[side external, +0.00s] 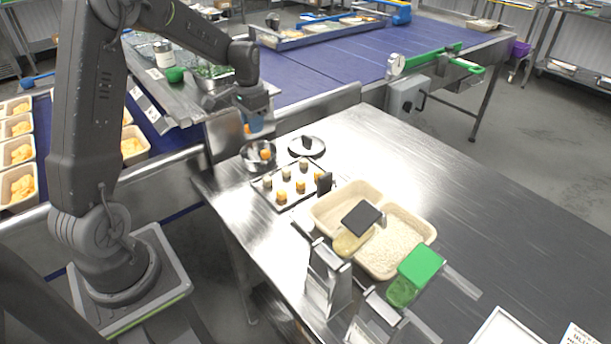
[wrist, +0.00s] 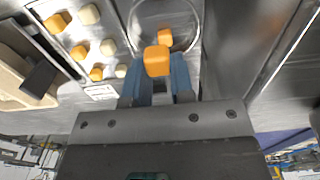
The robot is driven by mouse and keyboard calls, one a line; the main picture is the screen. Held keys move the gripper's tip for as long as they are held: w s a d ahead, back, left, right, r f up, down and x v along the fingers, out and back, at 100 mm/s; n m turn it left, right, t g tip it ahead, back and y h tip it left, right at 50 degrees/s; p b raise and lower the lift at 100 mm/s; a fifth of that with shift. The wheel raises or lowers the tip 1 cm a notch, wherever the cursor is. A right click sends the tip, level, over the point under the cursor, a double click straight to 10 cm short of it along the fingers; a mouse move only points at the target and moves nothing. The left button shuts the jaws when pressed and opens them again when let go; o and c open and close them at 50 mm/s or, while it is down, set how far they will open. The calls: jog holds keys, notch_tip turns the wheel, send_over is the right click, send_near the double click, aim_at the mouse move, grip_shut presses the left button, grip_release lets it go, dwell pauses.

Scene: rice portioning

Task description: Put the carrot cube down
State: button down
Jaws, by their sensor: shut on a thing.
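My gripper (side external: 256,122) is shut on an orange carrot cube (wrist: 157,61), gripped at the tips of its blue fingers in the wrist view.
A white tray (side external: 262,190) with several orange and pale cubes stands beside the bowl. A round metal lid (side external: 318,152) with a dark knob lies behind. Two beige containers (side external: 432,232), one with rice, stand further right.

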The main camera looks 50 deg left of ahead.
jog(key=w+d+r, duration=0.1)
jog(key=w+d, duration=0.2)
jog(key=d, duration=0.7)
jog(key=w+d+r, duration=0.2)
jog(key=d, duration=0.7)
jog(key=w+d+f, duration=0.1)
jog(key=d+f, duration=0.1)
jog(key=d, duration=0.1)
jog(key=w+d+f, duration=0.1)
jog(key=d+f, duration=0.1)
jog(key=d, duration=0.2)
jog(key=w+d+f, duration=0.1)
jog(key=d+f, duration=0.1)
jog(key=d, duration=0.2)
jog(key=shift+w+f, duration=0.15)
jog(key=shift+f, duration=0.1)
jog(key=shift+w+d+f, duration=0.1)
jog(key=shift+d+f, duration=0.2)
jog(key=shift+d, duration=0.05)
jog(key=shift+f, duration=1.95)
jog(key=shift+f, duration=0.1)
jog(key=c, duration=1.4)
grip_release()
jog(key=shift+o, duration=0.7)
